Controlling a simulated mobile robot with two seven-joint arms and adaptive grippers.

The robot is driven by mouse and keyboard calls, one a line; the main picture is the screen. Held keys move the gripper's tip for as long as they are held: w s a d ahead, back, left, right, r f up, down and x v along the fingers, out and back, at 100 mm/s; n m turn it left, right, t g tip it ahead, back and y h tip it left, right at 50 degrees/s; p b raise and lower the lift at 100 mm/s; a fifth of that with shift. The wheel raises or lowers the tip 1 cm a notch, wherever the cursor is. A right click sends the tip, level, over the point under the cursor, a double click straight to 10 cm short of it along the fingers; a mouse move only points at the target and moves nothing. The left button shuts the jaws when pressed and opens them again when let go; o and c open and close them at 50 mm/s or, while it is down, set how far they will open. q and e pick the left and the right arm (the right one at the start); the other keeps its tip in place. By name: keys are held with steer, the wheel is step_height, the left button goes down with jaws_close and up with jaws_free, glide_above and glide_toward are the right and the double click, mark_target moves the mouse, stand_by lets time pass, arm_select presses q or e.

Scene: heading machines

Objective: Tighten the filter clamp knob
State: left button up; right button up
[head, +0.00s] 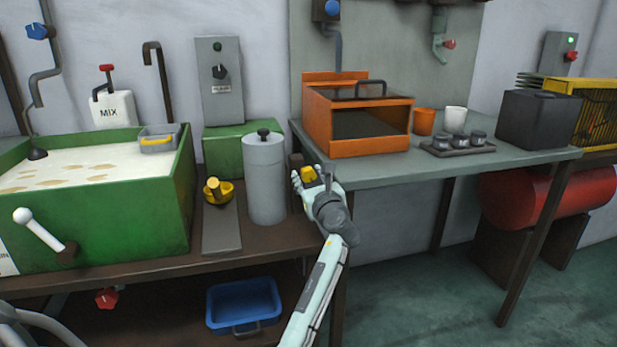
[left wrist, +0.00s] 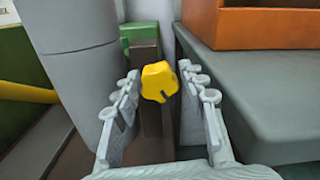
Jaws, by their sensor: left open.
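A yellow lobed knob (head: 309,173) sits low beside the front left corner of the grey worktable, right of a grey cylinder (head: 265,185) with a black top knob. My left gripper (head: 313,177) reaches up to the yellow knob. In the left wrist view, the yellow knob (left wrist: 159,82) lies between the tips of my open left gripper (left wrist: 160,78), in front of a dark brown post (left wrist: 149,120). A gap shows on each side of it, so the fingers do not appear to touch it. My right gripper is not in view.
The grey worktable (head: 380,172) edge is close on the right of the gripper, with an orange open-front box (head: 362,148) on it. The grey cylinder stands close on the left. A green tank (head: 110,228) is farther left, and a blue bin (head: 243,305) sits below.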

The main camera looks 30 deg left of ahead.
arm_select(q)
steer(key=c, duration=0.9)
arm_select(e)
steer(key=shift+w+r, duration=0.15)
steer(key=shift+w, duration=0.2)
